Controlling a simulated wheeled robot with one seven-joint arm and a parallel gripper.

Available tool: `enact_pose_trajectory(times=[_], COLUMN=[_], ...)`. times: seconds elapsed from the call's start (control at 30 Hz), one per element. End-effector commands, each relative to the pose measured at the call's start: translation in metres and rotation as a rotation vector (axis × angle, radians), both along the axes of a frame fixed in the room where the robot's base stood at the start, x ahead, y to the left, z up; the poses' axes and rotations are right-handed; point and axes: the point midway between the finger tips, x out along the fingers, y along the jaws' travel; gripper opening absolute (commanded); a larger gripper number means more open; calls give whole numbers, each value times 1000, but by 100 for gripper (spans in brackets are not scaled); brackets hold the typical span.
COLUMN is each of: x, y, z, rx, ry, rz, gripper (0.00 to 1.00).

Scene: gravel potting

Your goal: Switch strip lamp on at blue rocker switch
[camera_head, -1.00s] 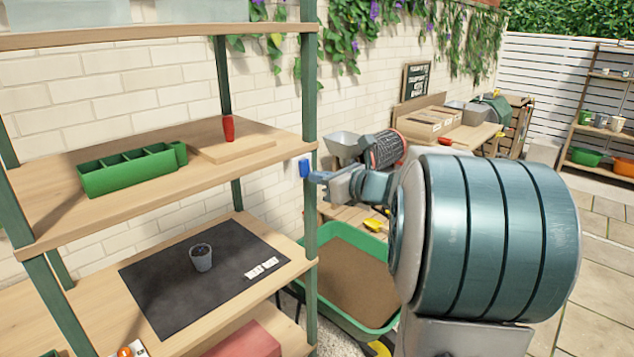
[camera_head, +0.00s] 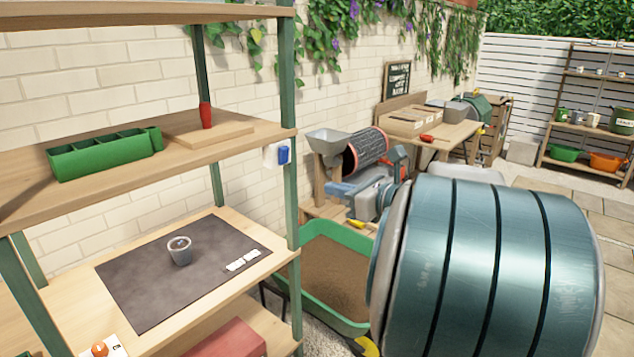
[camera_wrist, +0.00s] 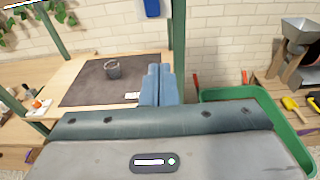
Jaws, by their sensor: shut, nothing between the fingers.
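The blue rocker switch (camera_head: 283,155) sits on a white plate at the front right post of the shelf unit, by the middle board's edge. It also shows at the top of the wrist view (camera_wrist: 152,8). My gripper (camera_head: 338,190) is shut and empty, to the right of the switch and below it, clear of it. Its closed fingers (camera_wrist: 158,72) point toward the shelf post in the wrist view. The strip lamp is not clearly seen; a thin bright line shows at the wrist view's top left corner. The dark mat (camera_head: 140,290) on the lower board looks brightly lit.
A small grey pot (camera_head: 179,251) and white labels stand on the mat. A green divided tray (camera_head: 105,155) and a red object (camera_head: 205,116) are on the middle board. A green-rimmed soil tub (camera_head: 340,235) stands right of the post, below my gripper. A sieve drum (camera_head: 365,151) is behind.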

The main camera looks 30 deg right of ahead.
Motion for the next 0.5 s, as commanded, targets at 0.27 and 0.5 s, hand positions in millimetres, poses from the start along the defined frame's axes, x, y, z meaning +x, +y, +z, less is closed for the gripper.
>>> enact_pose_trajectory(times=[0.27, 0.5], x=[-24, -25], y=[-10, -9], z=[-6, -5], rx=[0, 0], ry=[0, 1], rz=[0, 2], gripper=[0, 0])
